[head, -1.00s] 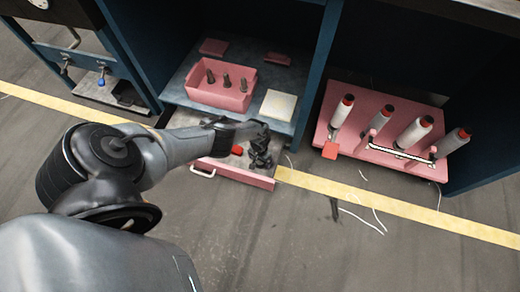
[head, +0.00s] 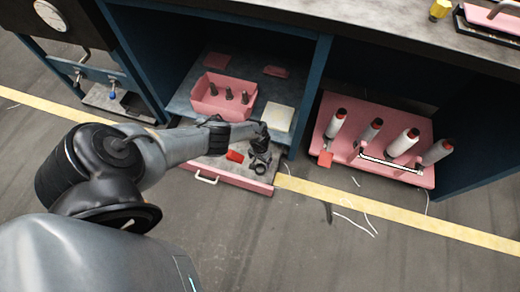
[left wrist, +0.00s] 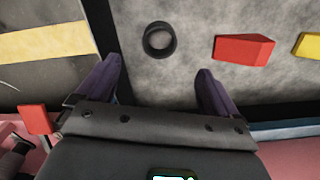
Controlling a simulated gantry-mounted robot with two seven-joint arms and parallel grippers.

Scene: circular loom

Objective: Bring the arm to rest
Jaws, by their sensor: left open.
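My left arm (head: 165,150) reaches in from the left in the head view. My left gripper (head: 260,158) is over the open pink-fronted drawer (head: 232,183). In the left wrist view the gripper (left wrist: 158,78) is open, its two dark fingers apart with nothing between them. Beyond the fingertips lie a dark ring (left wrist: 160,40), a red block (left wrist: 244,48) and part of a yellow block (left wrist: 311,46) on a grey surface. The red block also shows in the drawer in the head view (head: 235,156). My right gripper is in neither view.
A pink box (head: 222,104) with dark upright pieces and a pale block (head: 278,118) stand on the shelf behind. A pink stand (head: 405,178) with several white spools is at the right. The floor (head: 300,245) in front is open, with loose white threads.

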